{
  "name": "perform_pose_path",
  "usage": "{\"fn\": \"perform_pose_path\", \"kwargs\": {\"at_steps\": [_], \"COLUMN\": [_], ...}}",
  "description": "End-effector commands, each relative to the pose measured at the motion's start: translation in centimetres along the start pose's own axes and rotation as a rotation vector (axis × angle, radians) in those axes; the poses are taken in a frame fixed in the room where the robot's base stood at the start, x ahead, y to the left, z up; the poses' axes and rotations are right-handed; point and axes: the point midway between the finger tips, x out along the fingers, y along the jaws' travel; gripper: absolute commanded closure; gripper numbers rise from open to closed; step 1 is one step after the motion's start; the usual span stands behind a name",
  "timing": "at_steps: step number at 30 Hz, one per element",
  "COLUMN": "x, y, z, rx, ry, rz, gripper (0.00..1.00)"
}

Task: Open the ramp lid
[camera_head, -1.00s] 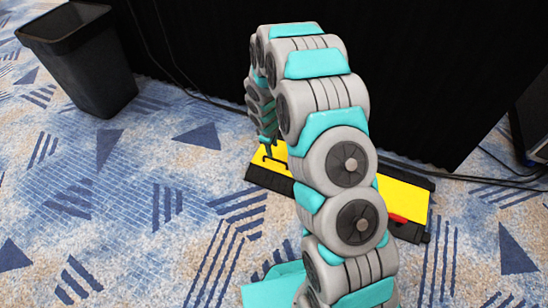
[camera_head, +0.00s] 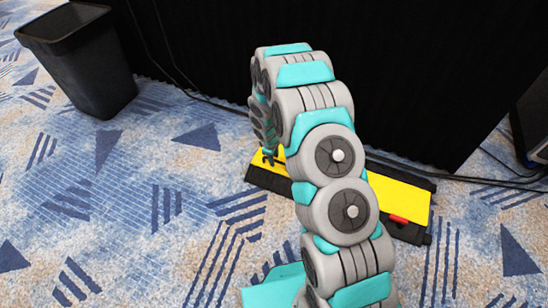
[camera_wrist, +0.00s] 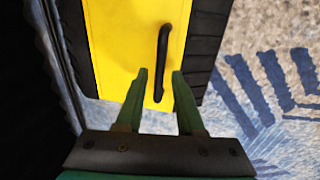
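The ramp (camera_head: 403,201) is a long black cable ramp with a yellow top, lying on the carpet against the black drape. My arm hides its middle in the head view. Its yellow lid also fills the upper left of the wrist view (camera_wrist: 115,45) and looks shut. A thin black handle (camera_wrist: 161,55) is on the lid. My gripper (camera_wrist: 158,72) is open, and the handle's lower end shows between its two fingers. I cannot tell whether a finger touches it. In the head view my gripper (camera_head: 269,158) is small and dark at the ramp's left end.
A black bin (camera_head: 85,65) stands on the carpet at upper left. Black cables (camera_head: 470,178) run along the floor by the black drape (camera_head: 430,80). A dark case (camera_head: 532,120) is at the right edge. The patterned carpet (camera_head: 110,210) in front and left is clear.

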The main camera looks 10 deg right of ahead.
Motion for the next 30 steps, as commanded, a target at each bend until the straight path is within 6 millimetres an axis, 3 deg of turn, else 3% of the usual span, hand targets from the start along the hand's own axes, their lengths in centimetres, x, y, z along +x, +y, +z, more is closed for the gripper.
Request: {"fn": "perform_pose_path", "kwargs": {"at_steps": [1, 9, 30], "x": [0.00, -0.01, 0.00], "y": [0.00, 0.00, -0.05], "z": [-0.01, -0.02, 0.00], "rx": [0.000, 0.000, 0.000], "ry": [0.000, 0.000, -0.001], "rz": [0.000, 0.000, -0.001], "gripper": [0.70, 1.00, 1.00]}}
